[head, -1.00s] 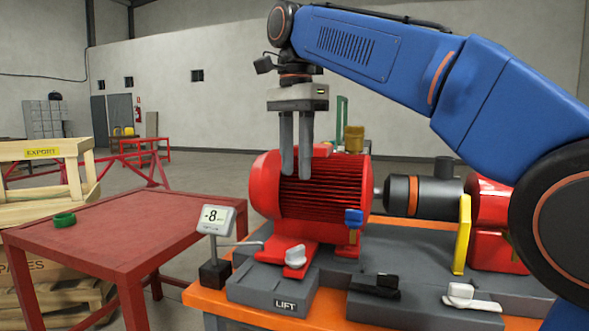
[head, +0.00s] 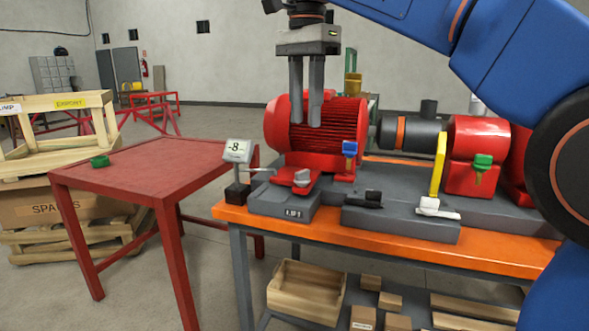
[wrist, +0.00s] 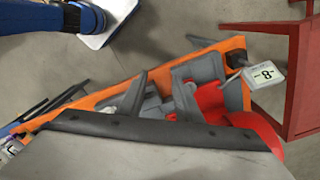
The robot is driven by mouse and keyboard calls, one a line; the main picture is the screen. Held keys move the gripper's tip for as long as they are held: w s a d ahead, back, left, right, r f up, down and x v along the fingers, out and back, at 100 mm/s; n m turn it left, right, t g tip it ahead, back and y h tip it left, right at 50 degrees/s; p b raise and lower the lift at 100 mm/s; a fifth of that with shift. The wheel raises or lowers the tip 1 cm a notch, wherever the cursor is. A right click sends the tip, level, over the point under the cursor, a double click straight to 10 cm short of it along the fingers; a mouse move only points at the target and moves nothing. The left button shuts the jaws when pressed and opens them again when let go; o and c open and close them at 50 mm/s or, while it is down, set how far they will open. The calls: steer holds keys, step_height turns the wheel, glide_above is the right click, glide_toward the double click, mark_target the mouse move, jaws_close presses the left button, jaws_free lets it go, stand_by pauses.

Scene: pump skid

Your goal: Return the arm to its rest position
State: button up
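My gripper (head: 306,122) hangs fingers-down in the head view, in front of the red motor (head: 335,133) in the picture. Its two grey fingers are apart with nothing between them. My blue arm reaches in from the right at the top of the head view. In the wrist view the grey fingers (wrist: 158,98) stand apart over the skid bench, and a dark, curved grey part fills the bottom.
The skid stands on an orange-topped bench (head: 480,257). Open floor lies in front of the table.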

steer(key=s+d+f+n+t, duration=0.1)
steer(key=s+d+f+n, duration=0.1)
steer(key=s+d+f, duration=0.4)
steer(key=s+d+f+n+t, duration=0.1)
steer(key=d+f+n, duration=0.2)
steer(key=d+f, duration=0.6)
steer(key=s+d+f+n+t, duration=0.1)
steer(key=s+d+f, duration=0.3)
steer(key=f, duration=0.4)
steer(key=s+d+f+n+t, duration=0.1)
steer(key=s+d+f, duration=0.3)
steer(key=f, duration=0.4)
steer(key=s+d+f+n, duration=0.3)
steer(key=s+d+f, duration=0.1)
steer(key=s+f, duration=0.2)
steer(key=shift+f+t, duration=0.4)
steer(key=shift+f, duration=0.5)
